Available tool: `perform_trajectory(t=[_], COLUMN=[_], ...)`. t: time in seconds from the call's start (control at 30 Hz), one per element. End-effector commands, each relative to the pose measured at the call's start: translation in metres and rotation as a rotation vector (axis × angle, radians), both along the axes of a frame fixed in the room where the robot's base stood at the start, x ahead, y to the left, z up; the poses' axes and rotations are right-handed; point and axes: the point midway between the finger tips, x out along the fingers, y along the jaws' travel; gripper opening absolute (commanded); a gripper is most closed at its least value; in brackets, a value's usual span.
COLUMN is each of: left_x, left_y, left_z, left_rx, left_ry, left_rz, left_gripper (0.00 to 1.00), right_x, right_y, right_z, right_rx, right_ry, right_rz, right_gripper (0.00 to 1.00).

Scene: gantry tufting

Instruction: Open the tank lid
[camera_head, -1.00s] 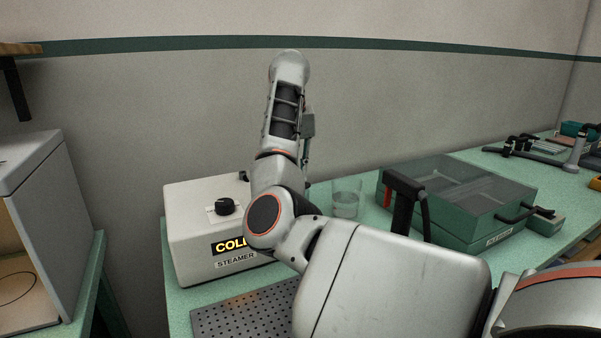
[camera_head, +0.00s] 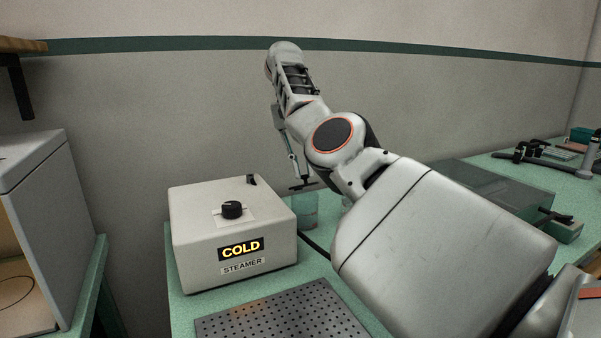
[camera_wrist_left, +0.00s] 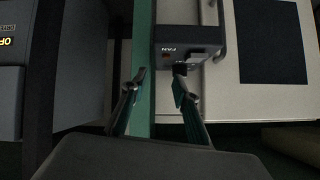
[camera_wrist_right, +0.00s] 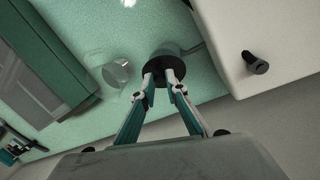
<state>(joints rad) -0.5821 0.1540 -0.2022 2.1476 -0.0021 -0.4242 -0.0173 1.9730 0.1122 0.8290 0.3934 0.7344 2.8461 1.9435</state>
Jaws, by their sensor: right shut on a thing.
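The tank (camera_head: 305,210) is a small translucent cylinder just right of the steamer, partly behind my right arm. Its round black lid (camera_head: 302,186) shows at the top, and the black disc also shows in the right wrist view (camera_wrist_right: 181,67). My right gripper (camera_head: 302,179) comes down from above and its fingertips (camera_wrist_right: 164,74) are together at the middle of the lid, shut on it. Whether the lid is seated or slightly raised I cannot tell. My left gripper (camera_wrist_left: 160,72) is open and empty, near a dark box marked FAN (camera_wrist_left: 186,45); it is not in the head view.
The white steamer (camera_head: 225,240), reading COLD, stands close left of the tank. A clear glass (camera_wrist_right: 117,73) stands beside the tank. A perforated plate (camera_head: 280,315) lies in front.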

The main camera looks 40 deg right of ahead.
Motion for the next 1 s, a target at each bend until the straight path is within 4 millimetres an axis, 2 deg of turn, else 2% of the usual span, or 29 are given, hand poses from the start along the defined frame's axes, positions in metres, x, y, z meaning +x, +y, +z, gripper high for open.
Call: perform_trajectory(t=[0.03, 0.53, 0.57, 0.6, 0.63, 1.0], left_x=[-0.0012, 0.0004, 0.0003, 0.0005, 0.0004, 0.0012], left_y=[-0.0010, -0.0016, -0.0015, -0.0014, -0.0012, -0.0003], left_z=[-0.0038, 0.0001, 0.0001, 0.0000, 0.0000, 0.0009], left_rx=[0.000, 0.000, 0.000, -0.001, -0.001, -0.003], left_ry=[0.004, -0.002, -0.002, -0.002, -0.002, -0.003], left_rz=[-0.003, -0.007, -0.007, -0.005, -0.005, 0.003], left_gripper=[0.29, 0.29, 0.29, 0.29, 0.29, 0.29], right_x=[0.0007, -0.0003, -0.0003, -0.0003, -0.0003, -0.0004], right_y=[-0.0010, 0.0013, 0.0014, 0.0013, 0.0014, 0.0010], right_z=[-0.0061, -0.0042, -0.0043, -0.0045, -0.0044, -0.0011], right_rx=[0.001, 0.005, 0.005, 0.005, 0.005, 0.003], right_ry=[0.015, 0.030, 0.030, 0.030, 0.030, 0.024], right_rz=[0.002, 0.005, 0.005, 0.005, 0.005, 0.004], right_gripper=[0.00, 0.00, 0.16, 0.26, 0.31, 0.31])
